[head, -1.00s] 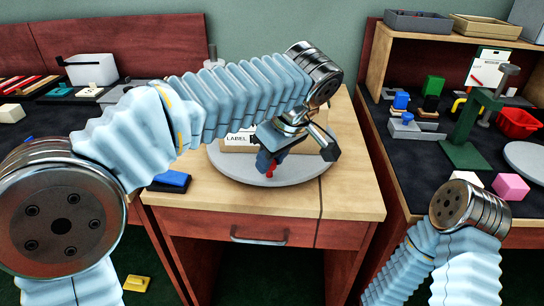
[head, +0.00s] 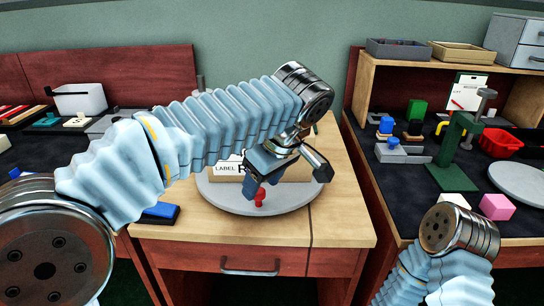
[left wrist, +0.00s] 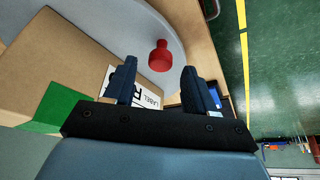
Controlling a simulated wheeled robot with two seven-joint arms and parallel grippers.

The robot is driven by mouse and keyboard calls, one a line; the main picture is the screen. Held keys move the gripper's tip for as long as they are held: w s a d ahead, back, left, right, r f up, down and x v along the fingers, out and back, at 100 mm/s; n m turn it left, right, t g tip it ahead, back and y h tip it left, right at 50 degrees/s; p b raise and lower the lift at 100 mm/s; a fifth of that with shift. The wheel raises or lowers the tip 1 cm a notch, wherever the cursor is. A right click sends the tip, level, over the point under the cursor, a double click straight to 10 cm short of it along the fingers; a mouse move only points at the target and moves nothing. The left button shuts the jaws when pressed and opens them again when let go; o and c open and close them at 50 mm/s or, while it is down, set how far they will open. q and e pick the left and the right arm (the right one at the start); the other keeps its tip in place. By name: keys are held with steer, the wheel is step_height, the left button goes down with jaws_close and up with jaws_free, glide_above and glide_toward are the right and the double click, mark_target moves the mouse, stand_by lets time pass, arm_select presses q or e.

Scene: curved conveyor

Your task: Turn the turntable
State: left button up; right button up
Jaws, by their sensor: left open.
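The turntable (head: 228,203) is a round grey disc on a wooden cabinet top. A cardboard box (head: 297,170) with a white label stands on it, partly hidden by my left arm. A red knob (head: 259,198) stands on the disc near its front edge. My left gripper (head: 287,180) is open above the disc, in front of the box. In the left wrist view, the red knob (left wrist: 161,56) shows beyond and between the two open fingertips (left wrist: 159,75), with no grip on it. The box (left wrist: 60,60) lies left of them. My right gripper is out of view.
A blue-and-black block (head: 160,212) lies on the cabinet top left of the turntable. A right-hand bench holds a green press (head: 455,150), a red bin (head: 500,143) and a pink cube (head: 497,206). The cabinet's front right top is clear.

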arm_select(q)
steer(key=p+v, duration=0.2)
steer(key=v, duration=0.9)
steer(key=shift+r, duration=0.35)
